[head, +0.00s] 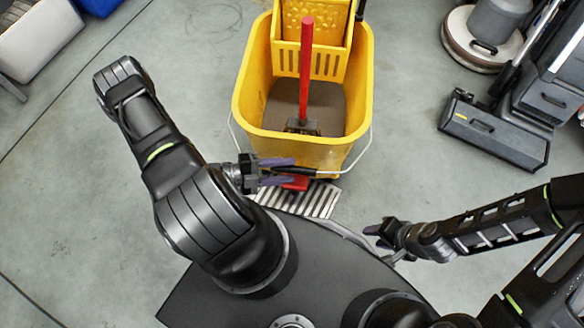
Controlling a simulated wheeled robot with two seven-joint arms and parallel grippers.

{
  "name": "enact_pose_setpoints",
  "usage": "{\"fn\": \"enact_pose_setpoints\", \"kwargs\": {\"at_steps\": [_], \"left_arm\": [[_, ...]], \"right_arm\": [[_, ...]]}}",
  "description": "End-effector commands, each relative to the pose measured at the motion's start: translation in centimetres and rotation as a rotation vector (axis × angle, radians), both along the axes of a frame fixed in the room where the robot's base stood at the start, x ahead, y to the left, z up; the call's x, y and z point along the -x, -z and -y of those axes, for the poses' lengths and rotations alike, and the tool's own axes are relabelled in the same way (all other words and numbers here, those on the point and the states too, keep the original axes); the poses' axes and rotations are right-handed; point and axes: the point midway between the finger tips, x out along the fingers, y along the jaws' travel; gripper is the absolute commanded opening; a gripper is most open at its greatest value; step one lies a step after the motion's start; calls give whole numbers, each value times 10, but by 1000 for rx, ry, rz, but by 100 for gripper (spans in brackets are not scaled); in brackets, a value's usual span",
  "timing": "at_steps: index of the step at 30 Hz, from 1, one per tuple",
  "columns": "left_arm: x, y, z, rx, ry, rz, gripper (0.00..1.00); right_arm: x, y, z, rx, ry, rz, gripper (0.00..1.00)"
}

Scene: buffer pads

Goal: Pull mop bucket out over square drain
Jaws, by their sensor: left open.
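The yellow mop bucket (363,95) stands on the floor ahead of me, with dark water and a red-handled tool (306,70) inside. Its wire handle (361,158) hangs down at the near side, with a black grip (308,171) in the middle. My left gripper (291,171) is open at the bucket's near side, its purple fingers above and below the left part of the grip. The square slatted drain (318,201) lies just on the near side of the bucket, partly hidden by my arm and base. My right gripper (378,234) is right of the drain, apart from the bucket; its jaw opening is unclear.
A red piece (297,184) shows just below the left fingers. A floor machine with a round base (465,45) and a dark floor-cleaning machine (500,130) stand at the right. A white box (42,42) is at the upper left. Floor left of the bucket is clear.

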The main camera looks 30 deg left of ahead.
Motion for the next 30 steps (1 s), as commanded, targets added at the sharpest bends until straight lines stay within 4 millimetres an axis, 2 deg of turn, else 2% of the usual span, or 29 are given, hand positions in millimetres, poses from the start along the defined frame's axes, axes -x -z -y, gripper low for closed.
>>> {"fn": "enact_pose_setpoints", "kwargs": {"at_steps": [6,10,30], "left_arm": [[24,-8,-27,-2,-1,-1,43],[33,-10,-35,0,1,0,43],[34,-11,-35,-4,11,3,43]], "right_arm": [[0,-4,0,0,-1,0,36],[0,-5,0,0,-1,0,36],[0,-5,0,0,0,0,36]]}}
